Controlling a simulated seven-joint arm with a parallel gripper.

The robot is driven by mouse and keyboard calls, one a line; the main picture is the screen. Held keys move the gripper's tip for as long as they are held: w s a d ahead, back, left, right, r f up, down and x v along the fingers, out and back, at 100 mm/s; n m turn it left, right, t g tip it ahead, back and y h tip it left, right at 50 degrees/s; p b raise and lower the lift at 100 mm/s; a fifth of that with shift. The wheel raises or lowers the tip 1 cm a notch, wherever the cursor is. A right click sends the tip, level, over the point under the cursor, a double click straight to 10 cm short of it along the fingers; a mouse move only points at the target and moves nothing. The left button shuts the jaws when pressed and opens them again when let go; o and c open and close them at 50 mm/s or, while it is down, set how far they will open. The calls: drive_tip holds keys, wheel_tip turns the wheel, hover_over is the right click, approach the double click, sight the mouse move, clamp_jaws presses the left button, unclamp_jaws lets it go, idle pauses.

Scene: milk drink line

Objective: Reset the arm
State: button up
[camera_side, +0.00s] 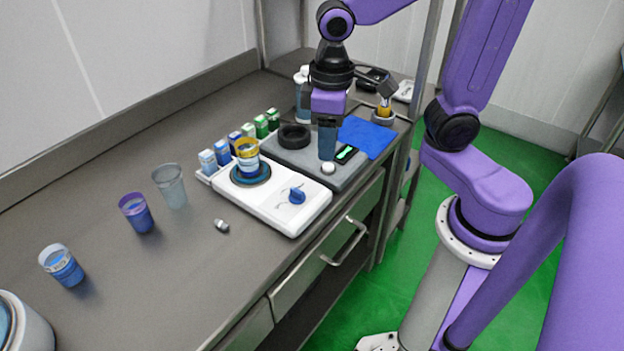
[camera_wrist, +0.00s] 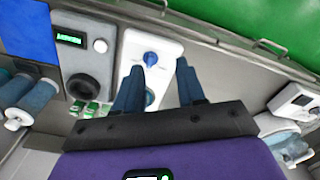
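My gripper (camera_side: 328,150) hangs pointing down over the grey appliance (camera_side: 330,178) with a lit green display. In the wrist view its two blue-grey fingers stand apart and my gripper (camera_wrist: 160,68) is open, with nothing visible between the fingertips. The fingertips look above the appliance, but the exact height is unclear. A white hot plate (camera_side: 270,207) with a blue knob (camera_side: 297,196) stands beside it and also shows in the wrist view (camera_wrist: 165,47). A yellow-rimmed cup (camera_side: 247,156) stands upright on its round plate.
Several small cartons (camera_side: 235,142) line the back. Clear (camera_side: 172,188), purple-rimmed (camera_side: 138,213) and blue-filled (camera_side: 62,266) cups stand at left, near a small grey object (camera_side: 222,226). A blue cloth (camera_side: 366,136) lies right. The front-left bench (camera_side: 160,290) is mostly clear.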

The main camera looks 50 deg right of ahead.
drive_tip(key=s+d+f+n, duration=0.2)
drive_tip(key=s+n, duration=0.5)
drive_tip(key=s, duration=0.5)
drive_tip(key=shift+s+d, duration=0.15)
drive_tip(key=shift+d, duration=0.25)
